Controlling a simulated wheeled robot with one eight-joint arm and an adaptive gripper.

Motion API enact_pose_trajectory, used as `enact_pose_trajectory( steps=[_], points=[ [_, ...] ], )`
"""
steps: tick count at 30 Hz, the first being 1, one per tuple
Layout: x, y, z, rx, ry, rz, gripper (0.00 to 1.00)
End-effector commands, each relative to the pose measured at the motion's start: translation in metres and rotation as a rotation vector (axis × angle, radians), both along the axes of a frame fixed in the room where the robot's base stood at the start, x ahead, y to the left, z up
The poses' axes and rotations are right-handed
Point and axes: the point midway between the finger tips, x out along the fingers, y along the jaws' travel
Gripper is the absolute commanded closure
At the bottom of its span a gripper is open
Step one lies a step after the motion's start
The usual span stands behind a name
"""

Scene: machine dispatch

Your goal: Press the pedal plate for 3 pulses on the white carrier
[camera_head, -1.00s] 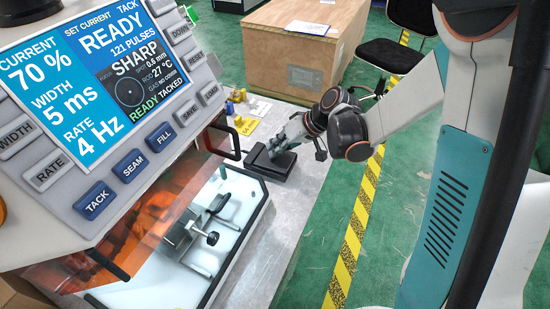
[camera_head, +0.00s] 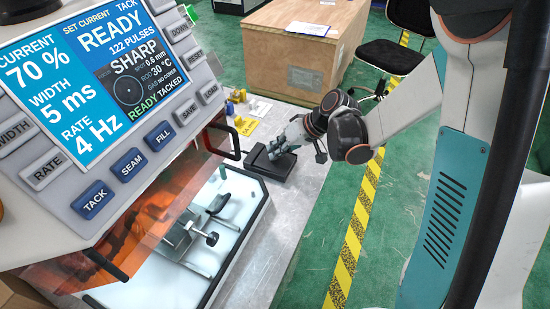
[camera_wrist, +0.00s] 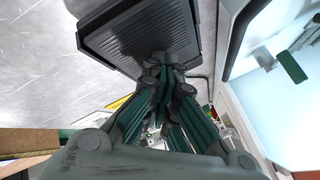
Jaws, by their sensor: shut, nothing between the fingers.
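The pedal plate (camera_head: 262,165) is a black ribbed plate on a dark base, on the grey bench right of the machine. It fills the top of the wrist view (camera_wrist: 140,35). My gripper (camera_head: 276,152) is shut and empty, its fingertips at the plate. In the wrist view its tips (camera_wrist: 164,62) overlap the plate's edge; I cannot tell how firmly they touch. The machine's display (camera_head: 110,55) reads READY, 122 PULSES, SHARP, ROD 30 °C, READY TACKED. A white-floored tray (camera_head: 237,190) with a clamp stands in the machine's open front; a carrier is not clearly distinguishable.
An orange transparent cover (camera_head: 150,235) and dark handle (camera_head: 222,141) are left of the pedal. Yellow items and a card (camera_head: 246,126) lie behind it. A wooden crate (camera_head: 290,60) and a chair (camera_head: 390,55) stand farther back. Green floor is open to the right.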

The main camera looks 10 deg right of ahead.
Motion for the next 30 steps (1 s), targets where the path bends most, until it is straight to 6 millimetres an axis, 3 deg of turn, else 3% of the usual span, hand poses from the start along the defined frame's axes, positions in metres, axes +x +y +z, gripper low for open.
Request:
enact_pose_trajectory(
  steps=[30],
  points=[
    [0.002, 0.003, 0.032, 0.0, 0.0, 0.0, 1.0]
  ],
)
